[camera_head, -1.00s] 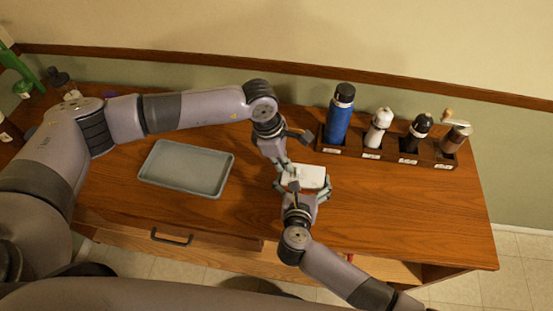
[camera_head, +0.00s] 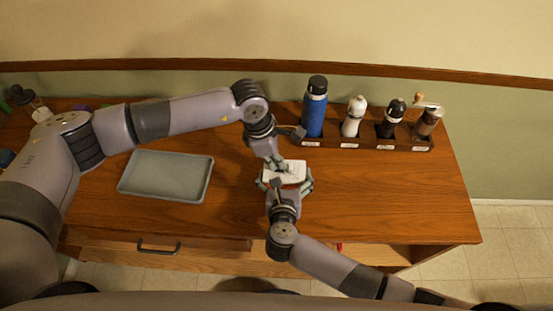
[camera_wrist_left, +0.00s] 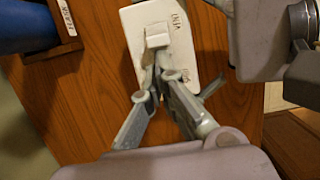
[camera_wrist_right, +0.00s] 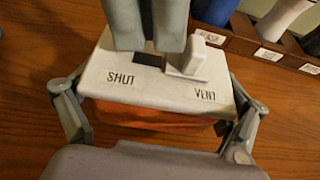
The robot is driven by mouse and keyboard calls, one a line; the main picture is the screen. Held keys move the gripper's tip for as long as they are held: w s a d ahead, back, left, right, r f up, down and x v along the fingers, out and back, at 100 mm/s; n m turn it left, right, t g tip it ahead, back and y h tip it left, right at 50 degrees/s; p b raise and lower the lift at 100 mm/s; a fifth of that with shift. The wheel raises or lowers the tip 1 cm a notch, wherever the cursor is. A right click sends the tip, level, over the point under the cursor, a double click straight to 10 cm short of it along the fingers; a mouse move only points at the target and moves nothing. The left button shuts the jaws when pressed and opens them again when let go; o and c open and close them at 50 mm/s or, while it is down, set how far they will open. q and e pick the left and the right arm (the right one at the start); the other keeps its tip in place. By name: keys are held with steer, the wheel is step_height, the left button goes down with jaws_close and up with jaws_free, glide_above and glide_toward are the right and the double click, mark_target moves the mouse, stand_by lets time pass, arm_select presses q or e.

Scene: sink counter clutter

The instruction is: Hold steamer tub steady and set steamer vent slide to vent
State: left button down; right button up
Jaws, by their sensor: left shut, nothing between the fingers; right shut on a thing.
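The steamer tub (camera_wrist_right: 150,118) has an orange body and a white lid (camera_head: 296,179) and sits on the wooden counter. The lid is marked SHUT at one end and VENT at the other. The white vent slide (camera_wrist_right: 188,60) stands at the VENT end, with a dark slot bare on its SHUT side. It also shows in the left wrist view (camera_wrist_left: 157,36). My left gripper (camera_wrist_left: 160,78) is shut and empty, its tips over the lid on the slide's SHUT side; contact is hard to tell. My right gripper (camera_wrist_right: 155,118) is shut on the tub, one finger at each end.
A grey tray (camera_head: 165,176) lies on the counter to the left. A wooden rack (camera_head: 365,142) at the back right holds a blue bottle (camera_head: 314,112) and several grinders or shakers. The counter right of the tub is clear.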

arm_select(q)
steer(key=a, duration=0.2)
steer(key=a+r, duration=0.1)
steer(key=a, duration=0.1)
steer(key=shift+w, duration=0.1)
steer(key=v, duration=0.9)
steer(key=shift+d, duration=0.1)
arm_select(e)
steer(key=o, duration=1)
steer(key=shift+o, duration=0.2)
